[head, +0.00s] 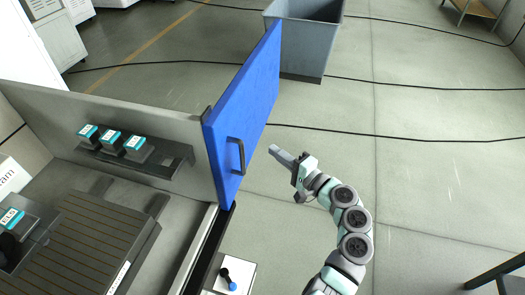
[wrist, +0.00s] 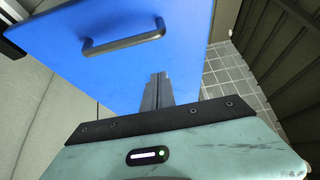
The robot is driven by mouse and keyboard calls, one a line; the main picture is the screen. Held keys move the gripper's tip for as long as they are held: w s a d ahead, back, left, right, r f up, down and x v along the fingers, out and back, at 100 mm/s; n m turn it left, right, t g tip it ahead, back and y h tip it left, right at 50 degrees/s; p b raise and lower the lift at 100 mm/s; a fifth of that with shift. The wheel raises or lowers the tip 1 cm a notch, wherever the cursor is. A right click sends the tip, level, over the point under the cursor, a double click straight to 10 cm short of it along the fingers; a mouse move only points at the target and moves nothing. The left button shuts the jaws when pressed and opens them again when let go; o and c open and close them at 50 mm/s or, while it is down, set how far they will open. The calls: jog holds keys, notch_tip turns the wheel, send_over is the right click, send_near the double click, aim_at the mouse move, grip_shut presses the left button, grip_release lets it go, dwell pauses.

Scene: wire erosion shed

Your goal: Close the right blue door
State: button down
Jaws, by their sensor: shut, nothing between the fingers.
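The blue door (head: 247,108) stands swung open at the right end of the machine's grey wall, with a dark bar handle (head: 237,156) low on its face. My gripper (head: 273,151) is to the right of the door in the head view, shut and empty, with its tip pointing toward the door. In the wrist view the blue door (wrist: 140,75) fills the upper middle, and its handle (wrist: 124,38) is above and left of my shut fingers (wrist: 158,80). The fingers overlap the door's lower edge in that view; I cannot tell whether they touch it.
A grey bin (head: 304,45) stands on the floor behind the door. Inside the machine are a slotted bed (head: 75,245) and several small teal-topped blocks on a shelf (head: 175,165). A white box with a joystick (head: 229,277) is at the front. Floor to the right is mostly clear, with cables across it.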

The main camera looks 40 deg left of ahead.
jog(key=w+a, duration=0.1)
jog(key=a, duration=0.8)
jog(key=shift+s+d, duration=0.2)
jog(key=shift+s, duration=0.75)
jog(key=shift+s+d, duration=0.2)
jog(key=shift+s, duration=0.7)
jog(key=shift+s+r, duration=0.1)
